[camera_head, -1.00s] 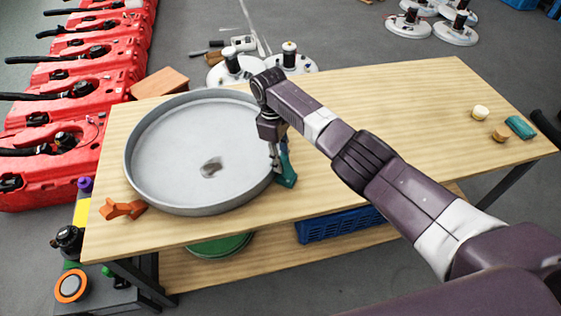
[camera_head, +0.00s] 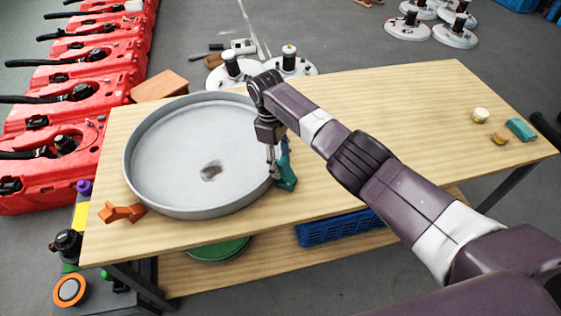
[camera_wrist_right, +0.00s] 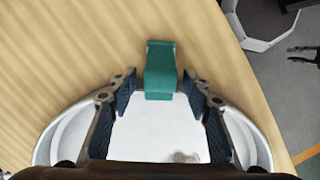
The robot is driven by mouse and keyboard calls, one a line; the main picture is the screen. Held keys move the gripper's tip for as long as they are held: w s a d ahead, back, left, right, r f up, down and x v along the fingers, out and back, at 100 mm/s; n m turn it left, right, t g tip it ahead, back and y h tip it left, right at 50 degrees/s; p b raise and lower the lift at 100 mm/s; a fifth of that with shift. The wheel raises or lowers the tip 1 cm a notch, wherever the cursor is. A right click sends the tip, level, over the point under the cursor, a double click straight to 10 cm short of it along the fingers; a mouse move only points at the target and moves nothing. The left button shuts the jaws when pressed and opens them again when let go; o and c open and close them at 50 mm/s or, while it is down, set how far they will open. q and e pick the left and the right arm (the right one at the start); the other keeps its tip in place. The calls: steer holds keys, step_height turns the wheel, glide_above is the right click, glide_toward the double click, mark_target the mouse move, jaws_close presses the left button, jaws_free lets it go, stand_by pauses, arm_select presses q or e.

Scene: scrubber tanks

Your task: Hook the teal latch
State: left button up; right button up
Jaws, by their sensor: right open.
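The teal latch (camera_head: 287,174) is at the right rim of the large round grey pan (camera_head: 150,196) on the wooden table. My right gripper (camera_head: 273,170) points down at that rim, right beside the latch. In the right wrist view the latch (camera_wrist_right: 160,72) lies ahead of and between the two open fingers of the gripper (camera_wrist_right: 160,100), over the pan's rim. Whether a finger touches the latch cannot be told. An orange latch (camera_head: 122,212) is at the pan's left front side. My left gripper is not in view.
A teal block (camera_head: 521,129) and small cream (camera_head: 480,114) and tan (camera_head: 500,136) pieces lie at the table's right end. A brown block (camera_head: 160,86) is behind the pan. Red tanks (camera_head: 60,135) stand at left. The table's middle right is clear.

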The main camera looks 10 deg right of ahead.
step_height(320, 180, up, 12)
steer(key=w+a, duration=0.1)
steer(key=shift+a, duration=0.2)
steer(key=shift+f, duration=0.15)
stand_by(0.4)
